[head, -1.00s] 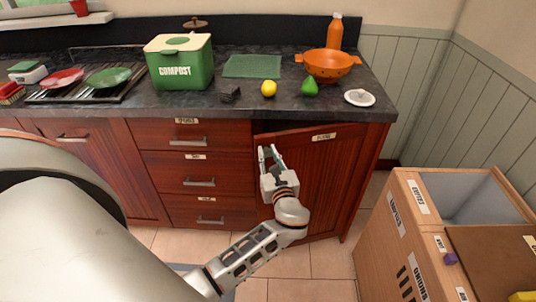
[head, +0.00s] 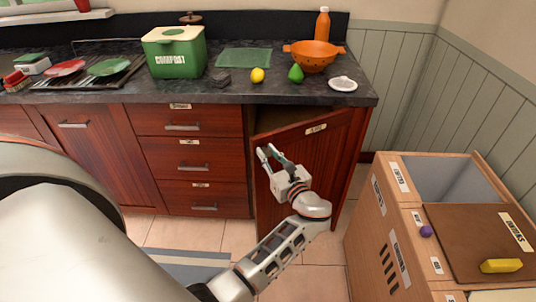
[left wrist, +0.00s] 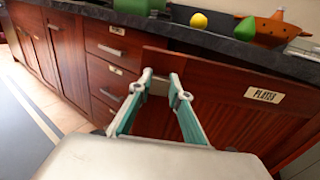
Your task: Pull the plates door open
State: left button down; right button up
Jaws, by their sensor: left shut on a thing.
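The plates door (head: 322,150) is a dark red wooden cabinet door at the right end of the counter, with a pale label near its top. It stands part open, its left edge swung out from the cabinet and a dark gap showing above it. The label reads PLATES in the left wrist view, where the door (left wrist: 225,105) fills the right. My left gripper (head: 268,152) is at the door's left edge, shut on the door handle (left wrist: 159,86), which is mostly hidden between the fingers. My right gripper is not in view.
Closed drawers (head: 190,160) with bar handles stand left of the door. A wooden bin unit (head: 385,245) stands on the floor at the right. The counter (head: 225,92) above holds a compost bin (head: 175,55), a lemon, a pear and an orange colander. Tiled floor is free in front.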

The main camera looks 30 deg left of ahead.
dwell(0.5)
pick_arm(q)
jog(key=c, duration=1.8)
grip_release()
jog(key=shift+c, duration=0.2)
jog(key=shift+d, duration=0.1)
notch_tip(320, 180, up, 10)
